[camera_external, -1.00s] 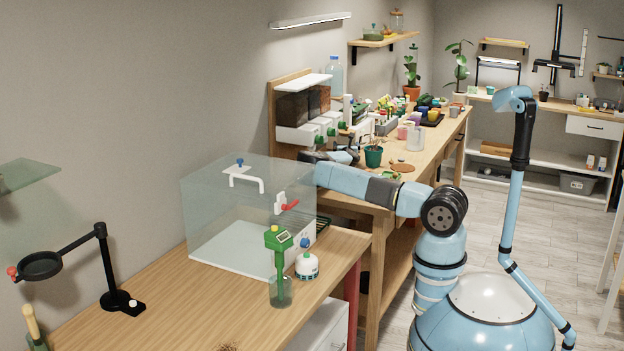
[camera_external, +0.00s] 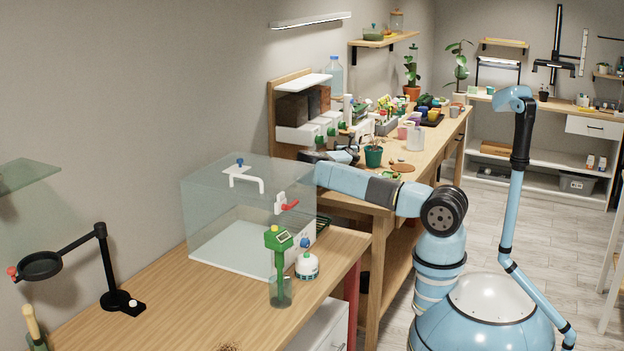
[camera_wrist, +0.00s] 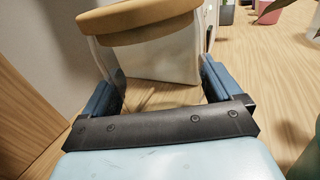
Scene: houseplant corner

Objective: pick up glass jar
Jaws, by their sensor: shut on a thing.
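The glass jar (camera_wrist: 150,60) is clear, with a tan cork-like lid (camera_wrist: 135,20). In the wrist view it lies between the two blue fingers of my gripper (camera_wrist: 160,85), which is shut on it. The wood surface shows through the glass.
A green pot (camera_external: 373,156) stands on the bench near my arm. Drawer bins (camera_external: 298,133) stand behind the gripper. Several pots and tools crowd the farther bench.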

